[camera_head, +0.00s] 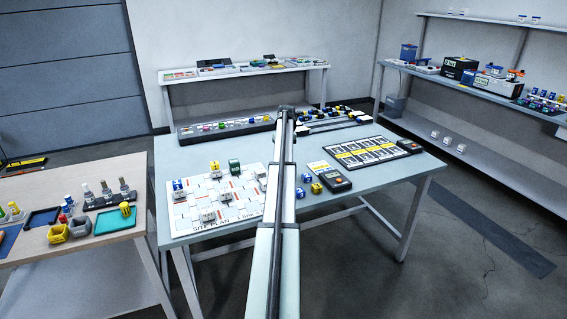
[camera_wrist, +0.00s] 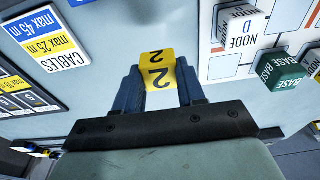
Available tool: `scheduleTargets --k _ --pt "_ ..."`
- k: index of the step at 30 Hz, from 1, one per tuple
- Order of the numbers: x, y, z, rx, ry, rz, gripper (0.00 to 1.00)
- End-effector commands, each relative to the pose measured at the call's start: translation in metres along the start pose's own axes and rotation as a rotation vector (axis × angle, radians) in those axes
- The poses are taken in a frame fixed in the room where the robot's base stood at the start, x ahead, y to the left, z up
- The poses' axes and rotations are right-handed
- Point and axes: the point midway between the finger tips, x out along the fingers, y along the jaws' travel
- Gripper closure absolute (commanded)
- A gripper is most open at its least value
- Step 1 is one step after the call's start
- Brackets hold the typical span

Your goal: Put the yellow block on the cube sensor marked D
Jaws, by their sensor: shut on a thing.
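In the wrist view, my gripper (camera_wrist: 160,84) is shut on a yellow block (camera_wrist: 158,72) marked 2. The block sits between the two dark blue fingers. The white cube sensor marked NODE D (camera_wrist: 241,27) is at the upper right of that view, apart from the gripper. Its visible faces carry no block. In the head view, my arm reaches across the middle of the table, and I cannot make out the gripper or held block. White cube sensors stand on the site plan board (camera_head: 190,228), but their letters are too small to read there.
A green BASE cube (camera_wrist: 283,76) stands beside NODE D; it also shows in the head view (camera_head: 234,167). A CABLES card (camera_wrist: 57,45) lies left of the gripper. Loose blue (camera_head: 301,192) and yellow (camera_head: 316,188) blocks lie right of my arm, near a dark device (camera_head: 335,182).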

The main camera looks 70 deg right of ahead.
Motion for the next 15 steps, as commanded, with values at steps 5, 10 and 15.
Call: scheduleTargets --k 5,10,15 --pt "-0.021 -0.012 -0.003 -0.003 0.000 -0.001 0.90" --pt "-0.044 -0.053 -0.006 -0.010 0.000 -0.002 0.90" --pt "-0.064 -0.091 -0.007 -0.013 0.000 -0.002 0.90"
